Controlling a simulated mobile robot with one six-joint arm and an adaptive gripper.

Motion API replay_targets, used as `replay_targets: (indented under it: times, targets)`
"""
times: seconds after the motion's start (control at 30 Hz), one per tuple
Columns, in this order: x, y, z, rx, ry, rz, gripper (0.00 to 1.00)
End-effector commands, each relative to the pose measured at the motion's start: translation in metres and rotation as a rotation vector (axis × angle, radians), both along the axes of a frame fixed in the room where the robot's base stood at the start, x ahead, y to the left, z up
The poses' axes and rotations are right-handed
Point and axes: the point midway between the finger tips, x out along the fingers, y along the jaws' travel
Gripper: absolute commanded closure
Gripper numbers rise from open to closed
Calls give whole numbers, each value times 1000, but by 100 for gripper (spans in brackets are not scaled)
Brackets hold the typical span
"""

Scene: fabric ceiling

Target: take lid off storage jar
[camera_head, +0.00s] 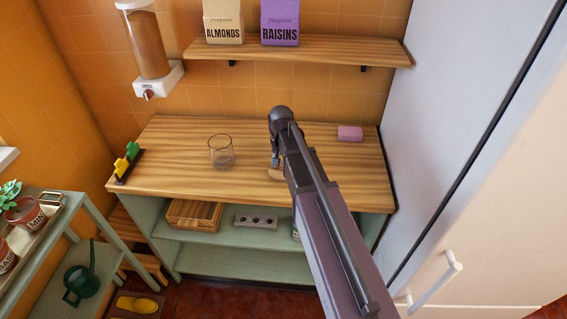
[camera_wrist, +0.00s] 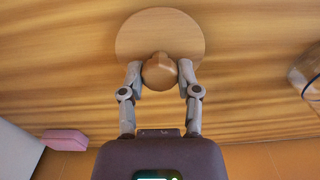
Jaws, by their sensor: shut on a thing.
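A clear, empty glass jar (camera_head: 221,152) stands upright on the wooden counter, left of my gripper (camera_head: 275,162), with nothing covering its top. Part of the glass also shows at the right edge of the wrist view (camera_wrist: 311,80). A round wooden lid (camera_wrist: 160,30) with a rounded knob (camera_wrist: 160,71) is in my gripper. The two fingers (camera_wrist: 160,74) are shut on the knob from both sides. In the head view the lid (camera_head: 276,174) shows only as a small tan edge, partly hidden by the arm. I cannot tell if it touches the counter.
A pink block (camera_head: 350,133) lies at the counter's right (camera_head: 180,180). A yellow-and-green item on a black base (camera_head: 128,163) is at its left end. A dispenser (camera_head: 150,50) and a shelf (camera_head: 300,48) with boxes hang above. The counter around the jar is clear.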

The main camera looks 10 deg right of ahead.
Motion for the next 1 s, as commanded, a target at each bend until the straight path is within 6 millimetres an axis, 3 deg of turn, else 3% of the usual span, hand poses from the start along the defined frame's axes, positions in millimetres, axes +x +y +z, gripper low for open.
replay_targets:
  times: [1.0]
  targets:
    - [0,1,-10,0,0,1,93]
